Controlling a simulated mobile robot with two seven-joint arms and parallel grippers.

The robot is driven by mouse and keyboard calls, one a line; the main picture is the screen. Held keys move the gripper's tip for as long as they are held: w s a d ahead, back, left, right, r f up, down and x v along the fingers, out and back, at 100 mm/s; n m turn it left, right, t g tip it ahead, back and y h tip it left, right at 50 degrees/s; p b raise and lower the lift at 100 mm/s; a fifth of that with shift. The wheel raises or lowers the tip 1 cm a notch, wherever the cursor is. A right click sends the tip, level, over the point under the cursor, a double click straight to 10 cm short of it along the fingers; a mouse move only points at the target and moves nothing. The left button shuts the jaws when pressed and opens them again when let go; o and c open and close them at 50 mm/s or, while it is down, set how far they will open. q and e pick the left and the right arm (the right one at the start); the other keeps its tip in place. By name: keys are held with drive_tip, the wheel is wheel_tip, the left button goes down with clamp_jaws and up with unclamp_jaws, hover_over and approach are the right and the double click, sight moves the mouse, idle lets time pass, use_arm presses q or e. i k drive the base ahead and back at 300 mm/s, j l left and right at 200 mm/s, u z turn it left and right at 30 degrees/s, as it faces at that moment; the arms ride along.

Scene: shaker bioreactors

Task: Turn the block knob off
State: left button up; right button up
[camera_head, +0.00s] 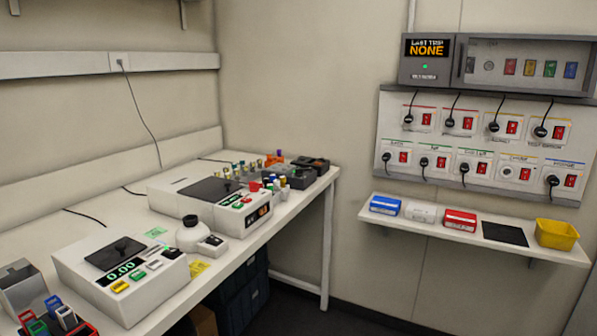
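I cannot make out for sure which part is the block knob. A larger white machine (176,203) with a dark top plate stands on the long bench, with green and white buttons and a small dark display on its front. A small red piece (254,187) shows at its far end; I cannot tell whether it is a knob. Beside it, several small tubes with coloured caps stand near dark block-like units (300,178) at the bench's far end. Neither of my grippers is in view.
A wall panel (446,195) holds several plugs and red switches. A shelf (400,226) below carries blue, white and red boxes and a yellow bin (556,235).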

sight(298, 172)
drive_tip(key=i+l+u, duration=0.15)
drive_tip(key=u, duration=0.75)
drive_tip(key=i+l+u, duration=0.1)
drive_tip(key=l+u, duration=0.55)
drive_tip(key=l, duration=0.2)
drive_tip(key=l+u, duration=0.3)
drive_tip(key=l, duration=1.55)
drive_tip(key=i, duration=0.05)
